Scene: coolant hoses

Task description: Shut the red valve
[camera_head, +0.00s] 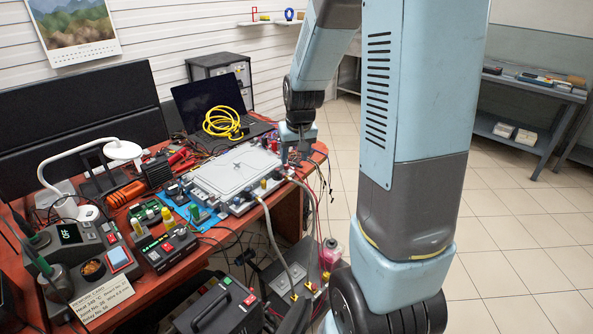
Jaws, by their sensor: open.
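A grey metal box (235,172) with fittings along its front and right edges lies on the red-brown workbench. Small dark, yellow and red fittings (277,175) sit at its right front corner, where pale hoses (272,225) run down towards the floor. I cannot tell for certain which small part is the red valve; red and yellow fittings also show low by the hoses' lower ends (312,286). My gripper (294,160) points down at the box's right end, by the bench edge. It is open; its fingertips are small and partly lost among the fittings and cables.
A laptop (208,102) with a coiled yellow cable (222,122) stands behind the box. A soldering station (78,245), a white lamp (123,150) and several small devices crowd the bench's left. A black case (218,308) stands low in front. The tiled floor at right is clear.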

